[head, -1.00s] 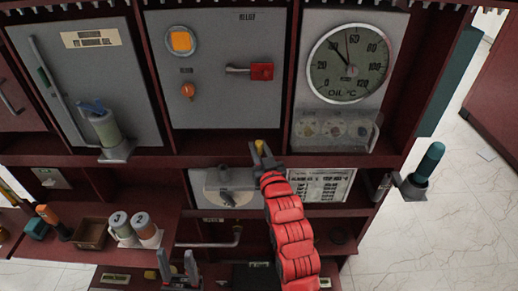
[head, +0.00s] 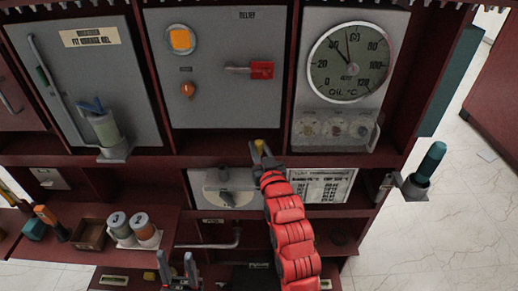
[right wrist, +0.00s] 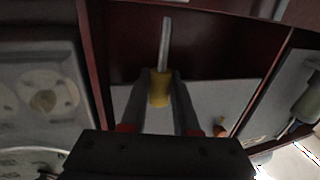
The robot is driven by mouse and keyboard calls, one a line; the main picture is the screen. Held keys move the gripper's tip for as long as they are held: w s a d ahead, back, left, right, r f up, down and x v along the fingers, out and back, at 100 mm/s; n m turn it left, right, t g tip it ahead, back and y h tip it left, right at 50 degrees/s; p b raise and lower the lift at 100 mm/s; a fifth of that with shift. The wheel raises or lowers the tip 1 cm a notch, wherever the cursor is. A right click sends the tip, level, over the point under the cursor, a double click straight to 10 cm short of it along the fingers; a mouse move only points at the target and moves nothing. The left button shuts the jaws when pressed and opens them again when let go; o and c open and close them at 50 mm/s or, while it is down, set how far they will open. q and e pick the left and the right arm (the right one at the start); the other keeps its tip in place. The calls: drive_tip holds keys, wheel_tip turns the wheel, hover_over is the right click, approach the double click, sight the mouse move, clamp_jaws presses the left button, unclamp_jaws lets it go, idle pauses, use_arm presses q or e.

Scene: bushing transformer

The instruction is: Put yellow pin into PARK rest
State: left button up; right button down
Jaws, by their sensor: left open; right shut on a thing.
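The yellow pin (head: 260,146) is held upright in my right gripper (head: 262,157), in front of the cabinet's middle shelf. In the right wrist view, the pin's yellow body (right wrist: 159,90) sits between the two fingers, and a thin grey shaft (right wrist: 166,42) sticks out beyond them. My left gripper (head: 178,270) is at the bottom of the head view, open and empty, its fingers pointing up. I cannot make out which fixture is the PARK rest; no label that I can read marks it.
A grey box with a knob (head: 227,196) and a printed card (head: 322,186) flank my right gripper. Above are the relief panel (head: 220,105) and the oil gauge (head: 348,63). A teal-handled tool (head: 430,160) stands in a side holder. Cans (head: 120,225) stand on the lower left shelf.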

drive_tip(key=shift+f, duration=0.25)
drive_tip(key=shift+f+b, duration=0.3)
drive_tip(key=shift+b, duration=0.05)
drive_tip(key=shift+f+b, duration=1)
drive_tip(key=shift+f, duration=0.8)
drive_tip(key=c, duration=0.6)
unclamp_jaws()
drive_tip(key=shift+r, duration=0.1)
